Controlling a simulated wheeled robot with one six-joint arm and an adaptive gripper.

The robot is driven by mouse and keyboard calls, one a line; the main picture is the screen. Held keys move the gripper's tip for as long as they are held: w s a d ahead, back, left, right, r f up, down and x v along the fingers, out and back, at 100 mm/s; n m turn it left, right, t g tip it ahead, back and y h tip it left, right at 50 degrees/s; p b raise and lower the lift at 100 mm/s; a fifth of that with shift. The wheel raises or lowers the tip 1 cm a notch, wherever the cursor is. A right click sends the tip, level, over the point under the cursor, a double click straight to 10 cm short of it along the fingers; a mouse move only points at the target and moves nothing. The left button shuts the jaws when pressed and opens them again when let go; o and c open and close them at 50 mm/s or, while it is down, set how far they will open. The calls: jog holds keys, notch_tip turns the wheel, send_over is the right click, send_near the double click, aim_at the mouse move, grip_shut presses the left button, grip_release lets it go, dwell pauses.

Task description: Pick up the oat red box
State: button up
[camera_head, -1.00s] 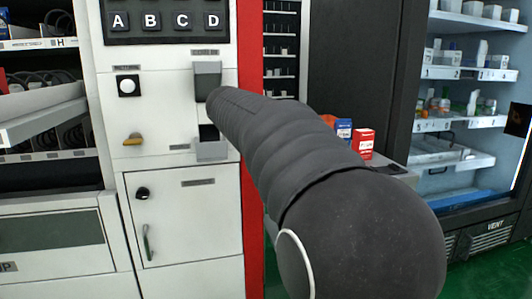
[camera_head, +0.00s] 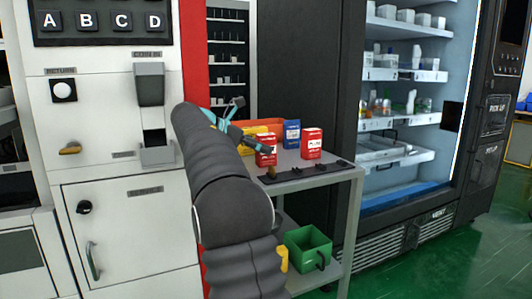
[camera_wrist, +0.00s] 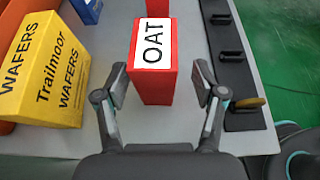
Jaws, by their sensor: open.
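The oat red box (camera_wrist: 153,86), with a white top label reading OAT, stands upright between the two fingers of my gripper (camera_wrist: 160,88) in the wrist view. My gripper is open, with a finger on each side and a visible gap on both sides. In the head view the nearer red box (camera_head: 265,152), which appears to be the oat box, stands on a grey cart shelf (camera_head: 345,172) by my gripper (camera_head: 247,140). My arm hides part of that area.
A yellow wafers box (camera_wrist: 48,70) stands left of the oat box, with a blue box (camera_wrist: 88,8) beyond. A second red box (camera_head: 312,145) stands farther right. A black strip with hooks (camera_wrist: 238,70) runs along the shelf edge. A green bin (camera_head: 300,248) is below.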

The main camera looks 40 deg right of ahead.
jog(key=b+x, duration=0.1)
jog(key=x, duration=0.4)
jog(key=shift+w+r, duration=0.15)
jog(key=shift+r, duration=0.05)
grip_shut()
